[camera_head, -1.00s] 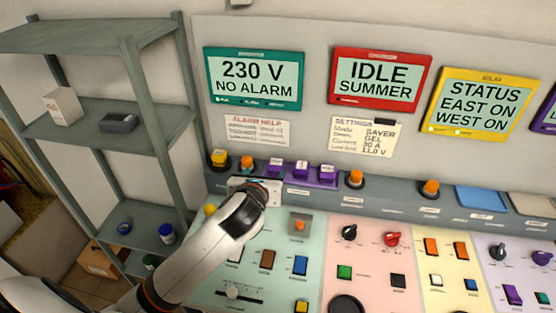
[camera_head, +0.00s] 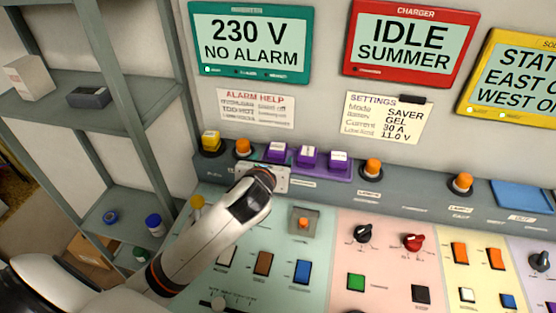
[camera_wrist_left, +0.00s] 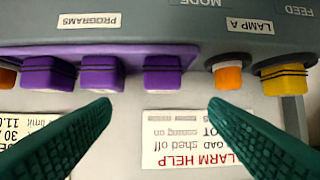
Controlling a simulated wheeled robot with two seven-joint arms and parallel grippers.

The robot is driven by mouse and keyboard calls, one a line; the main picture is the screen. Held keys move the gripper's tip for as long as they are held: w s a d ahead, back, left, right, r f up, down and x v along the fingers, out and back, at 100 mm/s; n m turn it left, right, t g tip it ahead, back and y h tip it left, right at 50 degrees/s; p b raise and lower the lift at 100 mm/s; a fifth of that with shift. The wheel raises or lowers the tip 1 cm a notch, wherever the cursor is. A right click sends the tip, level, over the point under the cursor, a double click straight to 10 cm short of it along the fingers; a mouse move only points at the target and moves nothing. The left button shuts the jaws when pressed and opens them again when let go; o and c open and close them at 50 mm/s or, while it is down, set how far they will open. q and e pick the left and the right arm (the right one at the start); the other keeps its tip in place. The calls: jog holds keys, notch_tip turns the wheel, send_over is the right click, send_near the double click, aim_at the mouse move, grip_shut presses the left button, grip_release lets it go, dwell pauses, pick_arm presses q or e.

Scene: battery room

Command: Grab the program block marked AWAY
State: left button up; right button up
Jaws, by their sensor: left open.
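Three purple program blocks stand in a row on a purple tray (camera_head: 343,177): a left one (camera_head: 277,153), a middle one (camera_head: 306,158) and a right one (camera_head: 339,162). Their white tops carry marks too small to read, so I cannot tell which says AWAY. My left gripper (camera_head: 266,174) is just in front of the left block. In the left wrist view, upside down, my open green fingers (camera_wrist_left: 160,104) are empty. The left block (camera_wrist_left: 165,76) appears beyond and between the fingertips, with the middle block (camera_wrist_left: 101,75) and right block (camera_wrist_left: 48,73) beside it.
An orange lamp button (camera_head: 243,147) and a yellow block (camera_head: 211,141) stand left of the tray. Another orange button (camera_head: 373,168) stands to its right. The sloped panel below has knobs and switches. Grey shelves (camera_head: 140,115) stand at the left.

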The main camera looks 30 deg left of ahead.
aim_at(279, 146)
pick_arm(q)
jog(key=p+x, duration=0.1)
jog(key=x, duration=0.6)
jog(key=shift+f, duration=0.2)
jog(key=shift+p+x, duration=0.7)
jog(key=shift+x, duration=1.85)
jog(key=shift+a+r, duration=0.1)
jog(key=c, duration=1.1)
